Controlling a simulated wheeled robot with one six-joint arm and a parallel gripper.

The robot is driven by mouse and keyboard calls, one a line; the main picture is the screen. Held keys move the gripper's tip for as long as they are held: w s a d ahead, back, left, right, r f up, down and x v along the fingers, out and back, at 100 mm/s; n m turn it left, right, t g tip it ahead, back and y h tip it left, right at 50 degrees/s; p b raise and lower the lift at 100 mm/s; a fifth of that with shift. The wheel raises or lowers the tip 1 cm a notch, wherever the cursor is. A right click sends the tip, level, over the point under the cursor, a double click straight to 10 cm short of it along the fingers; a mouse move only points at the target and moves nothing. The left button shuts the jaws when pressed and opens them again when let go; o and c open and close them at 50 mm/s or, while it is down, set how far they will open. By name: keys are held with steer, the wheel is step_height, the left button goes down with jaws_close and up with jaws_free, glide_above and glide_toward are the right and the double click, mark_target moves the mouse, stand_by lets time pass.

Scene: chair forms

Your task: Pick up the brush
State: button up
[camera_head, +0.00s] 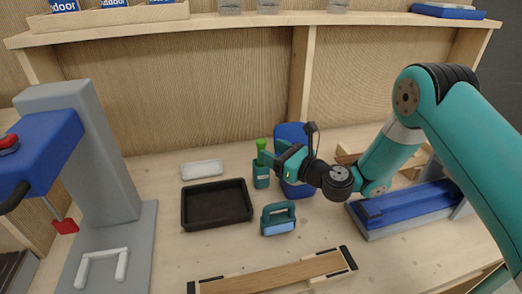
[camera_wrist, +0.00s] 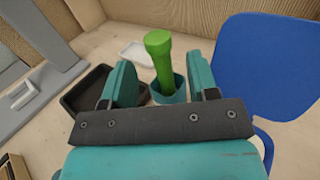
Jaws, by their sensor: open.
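A bright green handle (camera_head: 261,145), which looks like the brush, stands upright in a small teal cup (camera_head: 261,175) on the workbench. Its lower end is hidden inside the cup. In the wrist view the green handle (camera_wrist: 160,65) shows beyond and between the two teal fingers, with the cup (camera_wrist: 178,92) around its base. My gripper (camera_head: 274,158) is open and empty, close to the right of the handle. I cannot tell whether a finger touches the handle or the cup.
A black tray (camera_head: 217,222) lies left of the cup, with a white dish (camera_head: 202,169) behind it. A teal-handled block (camera_head: 278,226) is in front. A blue panel (camera_head: 290,134) stands close behind my gripper. A grey-blue machine (camera_head: 100,160) stands at left.

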steer(key=p, duration=0.4)
steer(key=shift+w+a+r, duration=0.2)
steer(key=shift+a+r, duration=0.1)
steer(key=shift+a, duration=0.05)
steer(key=shift+a+f+p, duration=0.2)
steer(key=shift+f+p, duration=0.1)
steer(key=shift+p, duration=0.75)
steer(key=p+x, duration=0.2)
steer(key=x, duration=0.3)
steer(key=shift+w+f+p, duration=0.1)
steer(key=shift+w+p, duration=0.05)
steer(key=shift+p, duration=0.25)
jaws_close()
